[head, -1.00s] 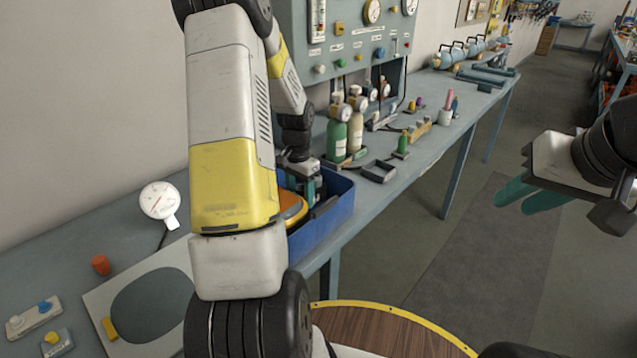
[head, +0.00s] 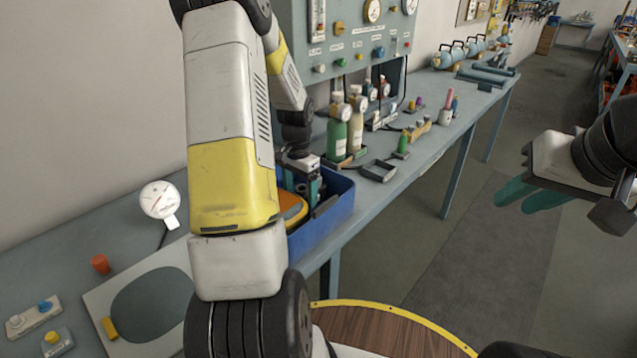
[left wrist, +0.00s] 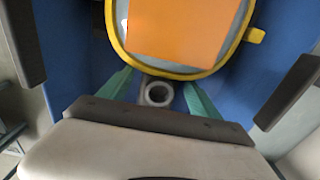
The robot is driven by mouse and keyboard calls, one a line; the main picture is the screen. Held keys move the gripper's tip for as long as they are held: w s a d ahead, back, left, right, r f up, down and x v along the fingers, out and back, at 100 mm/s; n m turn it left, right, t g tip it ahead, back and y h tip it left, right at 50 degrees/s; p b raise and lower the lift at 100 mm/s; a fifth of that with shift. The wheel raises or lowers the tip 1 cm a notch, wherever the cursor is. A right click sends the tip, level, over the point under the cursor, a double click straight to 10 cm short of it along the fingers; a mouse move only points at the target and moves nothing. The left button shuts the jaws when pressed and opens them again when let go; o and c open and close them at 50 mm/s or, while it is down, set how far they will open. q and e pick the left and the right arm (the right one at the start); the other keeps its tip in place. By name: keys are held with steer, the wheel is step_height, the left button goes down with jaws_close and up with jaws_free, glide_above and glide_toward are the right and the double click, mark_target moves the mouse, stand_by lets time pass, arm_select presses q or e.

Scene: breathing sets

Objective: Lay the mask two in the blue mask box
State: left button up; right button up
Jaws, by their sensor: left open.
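The blue mask box (head: 328,222) stands on the bench, partly hidden behind my left arm. A mask with an orange face and yellow rim (head: 292,208) lies inside it; I cannot tell its number. In the left wrist view the mask (left wrist: 185,30) fills the top, with a grey ring fitting (left wrist: 158,93) below it. My left gripper (head: 306,190) points down into the box. Its green fingers (left wrist: 158,80) are apart, one on each side of the ring, with no clear grip on it. My right gripper (head: 515,198) hangs empty at the right, away from the bench; its finger gap is unclear.
A white dial gauge (head: 160,200) and an orange knob (head: 101,264) are on the bench at left. Green (head: 337,136) and cream bottles stand behind the box, below the gauge panel (head: 350,40). A dark tray (head: 379,170) lies right of the box. The floor at right is clear.

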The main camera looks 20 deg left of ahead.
mark_target(300, 195)
arm_select(q)
step_height(300, 195, up, 11)
steer(key=s+d+r+n+t, duration=0.1)
steer(key=s+d+r+t, duration=0.2)
steer(key=s+d+r, duration=0.6)
steer(key=s+d+r+n+t+h, duration=0.1)
steer(key=s+d+r, duration=0.1)
steer(key=s, duration=0.4)
steer(key=s+d+r+n+t+h, duration=0.1)
steer(key=s+d+r+t, duration=0.1)
steer(key=s, duration=0.4)
steer(key=shift+s+d+r+n, duration=0.3)
steer(key=shift+d+r, duration=0.45)
steer(key=shift+d, duration=0.45)
